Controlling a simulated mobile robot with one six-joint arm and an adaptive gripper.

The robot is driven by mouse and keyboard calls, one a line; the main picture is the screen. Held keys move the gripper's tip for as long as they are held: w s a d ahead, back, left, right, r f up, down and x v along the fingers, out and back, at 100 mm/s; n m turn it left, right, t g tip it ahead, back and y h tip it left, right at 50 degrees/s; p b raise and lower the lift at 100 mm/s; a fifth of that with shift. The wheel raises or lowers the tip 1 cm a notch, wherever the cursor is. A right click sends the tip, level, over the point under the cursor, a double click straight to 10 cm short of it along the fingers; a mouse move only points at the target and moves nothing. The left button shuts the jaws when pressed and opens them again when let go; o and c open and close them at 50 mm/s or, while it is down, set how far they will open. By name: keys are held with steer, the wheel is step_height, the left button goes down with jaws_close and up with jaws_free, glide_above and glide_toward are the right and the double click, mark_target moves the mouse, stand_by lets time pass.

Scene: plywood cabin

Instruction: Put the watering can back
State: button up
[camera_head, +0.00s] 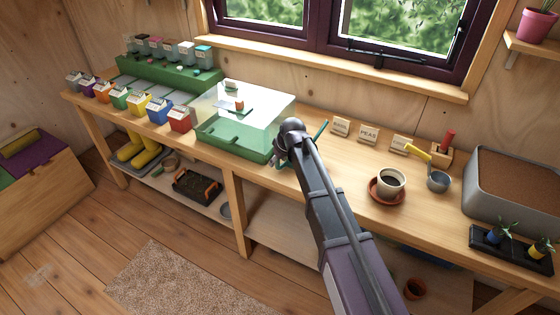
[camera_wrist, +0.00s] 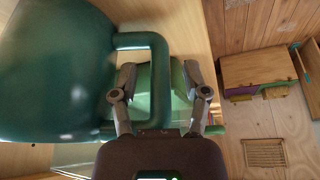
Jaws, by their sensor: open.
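The dark green watering can (camera_wrist: 55,70) fills the left of the wrist view. Its looped handle (camera_wrist: 160,75) lies between the two fingers of my gripper (camera_wrist: 159,68). My gripper is open, with a finger on each side of the handle's outer bar and a gap visible at the right finger. In the head view my arm hides most of the can; a thin teal piece (camera_head: 322,130), perhaps its spout, shows just right of my wrist. The can's base and what it rests on are hidden.
A clear-lidded green propagator (camera_head: 235,125) stands left of my wrist on the bench. Small label blocks (camera_head: 368,133), a cup on a saucer (camera_head: 389,183) and a grey soil tray (camera_head: 515,185) are to the right. Several coloured seed boxes (camera_head: 134,102) line the left end.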

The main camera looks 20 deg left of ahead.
steer(key=shift+r, duration=0.15)
steer(key=p+v, duration=1.1)
steer(key=v, duration=0.1)
stand_by(0.6)
stand_by(0.9)
steer(key=s+d+f+m+h, duration=0.15)
steer(key=d+m, duration=0.45)
steer(key=d, duration=1.8)
steer(key=s+d+m+g+h, duration=0.1)
steer(key=s+d+m, duration=0.2)
steer(key=d, duration=0.7)
steer(key=s+d+m+g+h, duration=0.1)
steer(key=s+d+m, duration=0.2)
steer(key=s+d, duration=0.3)
steer(key=d, duration=0.5)
steer(key=shift+s+d+m, duration=0.2)
steer(key=shift+s+m, duration=0.1)
